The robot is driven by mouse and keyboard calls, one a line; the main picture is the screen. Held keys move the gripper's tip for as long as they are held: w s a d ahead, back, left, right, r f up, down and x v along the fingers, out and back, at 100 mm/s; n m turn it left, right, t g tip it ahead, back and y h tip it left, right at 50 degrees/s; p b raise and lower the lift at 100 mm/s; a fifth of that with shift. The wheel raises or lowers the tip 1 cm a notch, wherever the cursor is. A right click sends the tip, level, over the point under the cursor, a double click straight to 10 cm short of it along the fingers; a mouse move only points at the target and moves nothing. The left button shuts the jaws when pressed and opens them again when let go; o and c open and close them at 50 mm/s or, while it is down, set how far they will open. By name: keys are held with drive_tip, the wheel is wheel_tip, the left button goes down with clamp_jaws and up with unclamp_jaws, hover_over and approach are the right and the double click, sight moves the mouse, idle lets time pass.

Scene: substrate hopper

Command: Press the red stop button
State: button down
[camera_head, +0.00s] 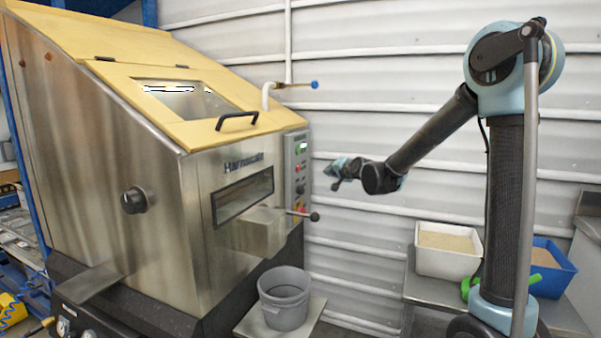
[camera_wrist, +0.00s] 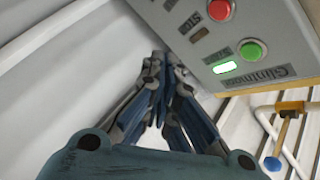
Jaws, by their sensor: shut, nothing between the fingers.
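The red stop button (camera_wrist: 219,9) is a round red cap on the grey control panel (camera_wrist: 270,28), at the top edge of the wrist view. A worn label beside it seems to read STOP. A green button (camera_wrist: 252,50) and a lit green lamp (camera_wrist: 224,67) sit on the same panel. In the head view the panel (camera_head: 290,153) is on the hopper machine's right front edge. My gripper (camera_head: 336,172) is to the right of the panel, apart from it. In the wrist view my gripper (camera_wrist: 165,75) is shut and empty, left of the panel.
The hopper machine (camera_head: 90,150) has a yellow lid with a black handle (camera_head: 237,120). A rod with a dark knob (camera_head: 314,216) sticks out below the panel. A blue-tipped valve (camera_head: 314,85) is above. A grey bucket (camera_head: 284,312) stands below. The wall is behind.

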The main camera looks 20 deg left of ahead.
sight(299, 168)
drive_tip(key=shift+a, duration=0.1)
drive_tip(key=a, duration=0.8)
drive_tip(key=shift+w+a, duration=0.25)
drive_tip(key=shift+w, duration=0.15)
drive_tip(key=shift+a, duration=0.15)
idle(1.1)
drive_tip(key=shift+s+a, duration=0.1)
drive_tip(key=shift+a, duration=0.25)
drive_tip(key=shift+a+r, duration=0.1)
drive_tip(key=shift+a, duration=0.3)
idle(0.9)
drive_tip(key=shift+d, duration=0.85)
